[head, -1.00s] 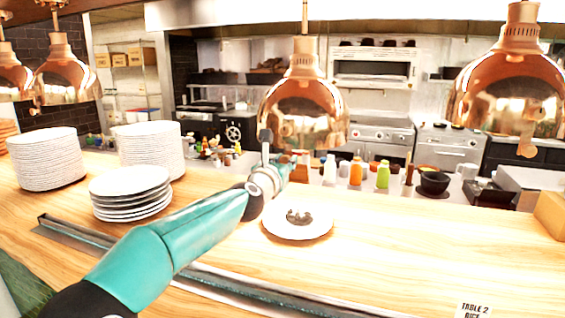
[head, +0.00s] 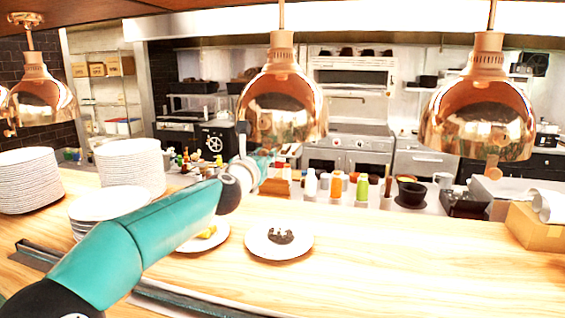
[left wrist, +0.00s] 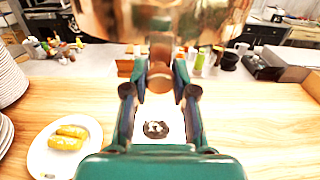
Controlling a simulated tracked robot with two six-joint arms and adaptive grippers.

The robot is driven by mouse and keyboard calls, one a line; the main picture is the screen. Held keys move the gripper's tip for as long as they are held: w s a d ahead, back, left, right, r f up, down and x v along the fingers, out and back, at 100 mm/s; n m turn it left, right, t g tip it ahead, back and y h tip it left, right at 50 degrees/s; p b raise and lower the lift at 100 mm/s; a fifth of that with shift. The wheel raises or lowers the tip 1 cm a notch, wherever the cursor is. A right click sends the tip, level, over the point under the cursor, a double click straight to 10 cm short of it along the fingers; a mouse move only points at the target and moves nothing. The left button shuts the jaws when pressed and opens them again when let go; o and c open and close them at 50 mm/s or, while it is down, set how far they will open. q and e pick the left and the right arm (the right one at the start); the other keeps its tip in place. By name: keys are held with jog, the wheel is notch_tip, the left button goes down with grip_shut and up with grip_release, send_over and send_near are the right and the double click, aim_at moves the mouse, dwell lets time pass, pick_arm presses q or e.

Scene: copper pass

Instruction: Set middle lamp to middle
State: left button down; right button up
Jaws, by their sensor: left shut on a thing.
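The middle copper heat lamp (head: 281,105) hangs from a rod over the wooden pass, and its lower shade fills the top of the left wrist view (left wrist: 165,18). My left gripper (head: 270,172) is just under its shade. In the left wrist view, my left gripper (left wrist: 158,88) has its fingers either side of a small copper knob (left wrist: 160,78) below the shade and is shut on it. My forearm hides part of the pass in the head view. My right gripper is in neither view.
Copper lamps hang at right (head: 478,115) and left (head: 40,98). Below are a plate with dark food (head: 262,250) and a plate with yellow food (left wrist: 50,165). Plate stacks (head: 130,168) stand at left. Bottles (head: 337,188) line the back counter.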

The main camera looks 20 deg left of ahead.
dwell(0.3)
pick_arm(q)
jog(key=c, duration=0.9)
grip_release()
jog(key=shift+s, duration=0.15)
jog(key=s, duration=0.4)
jog(key=s+d, duration=0.1)
jog(key=s, duration=0.6)
jog(key=shift+s+d+f, duration=0.15)
jog(key=shift+s+d, duration=0.05)
jog(key=shift+s, duration=0.15)
